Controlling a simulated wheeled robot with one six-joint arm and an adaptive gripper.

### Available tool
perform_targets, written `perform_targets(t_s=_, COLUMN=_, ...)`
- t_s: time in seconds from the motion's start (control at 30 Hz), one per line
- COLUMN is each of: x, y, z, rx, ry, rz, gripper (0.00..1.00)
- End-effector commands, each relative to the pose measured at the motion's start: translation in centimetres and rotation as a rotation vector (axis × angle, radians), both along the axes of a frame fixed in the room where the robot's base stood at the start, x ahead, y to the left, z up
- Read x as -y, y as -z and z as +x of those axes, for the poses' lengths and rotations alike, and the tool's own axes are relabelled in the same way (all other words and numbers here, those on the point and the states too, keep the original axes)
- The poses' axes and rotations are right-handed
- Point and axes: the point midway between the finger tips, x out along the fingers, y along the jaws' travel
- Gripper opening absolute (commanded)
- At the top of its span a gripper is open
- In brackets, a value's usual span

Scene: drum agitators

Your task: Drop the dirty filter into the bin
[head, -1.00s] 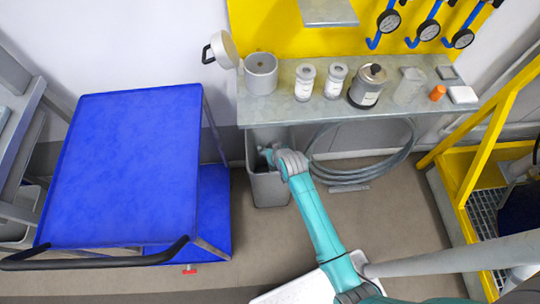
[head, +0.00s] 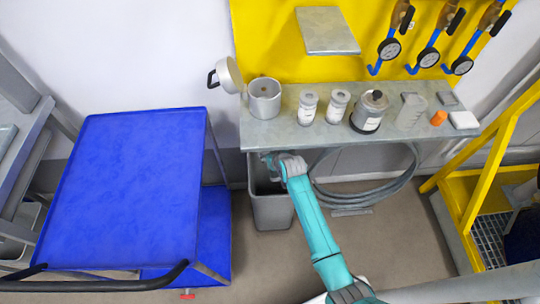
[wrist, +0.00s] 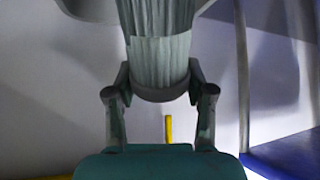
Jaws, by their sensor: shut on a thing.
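The dirty filter (wrist: 160,55) is a grey-green pleated cylinder with a smooth rounded end, seen close up in the wrist view. My gripper (wrist: 160,88) is shut on it, with one finger on each side of that end. In the head view, my gripper (head: 272,160) is at the top of the bin (head: 272,212), just under the front edge of the shelf. The bin is a grey open container on the floor. My arm covers part of its rim. The filter cannot be made out in the head view.
A metal shelf (head: 390,140) with a pot, jars and a canister overhangs the back of the bin. A blue cart (head: 130,190) stands to the left. A coiled hose (head: 365,190) hangs to the right, with a yellow frame (head: 470,170) beyond it.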

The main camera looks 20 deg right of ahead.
Motion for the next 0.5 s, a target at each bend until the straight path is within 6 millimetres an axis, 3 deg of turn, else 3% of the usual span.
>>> perform_targets(t_s=0.03, x=0.0, y=-0.01, z=0.0, rx=0.0, ry=0.0, rz=0.0, gripper=0.61)
perform_targets(t_s=0.13, x=-0.01, y=-0.01, z=0.0, rx=0.0, ry=0.0, rz=0.0, gripper=0.82)
perform_targets(t_s=0.5, x=0.0, y=-0.13, z=-0.19, rx=0.0, ry=0.0, rz=0.0, gripper=0.82)
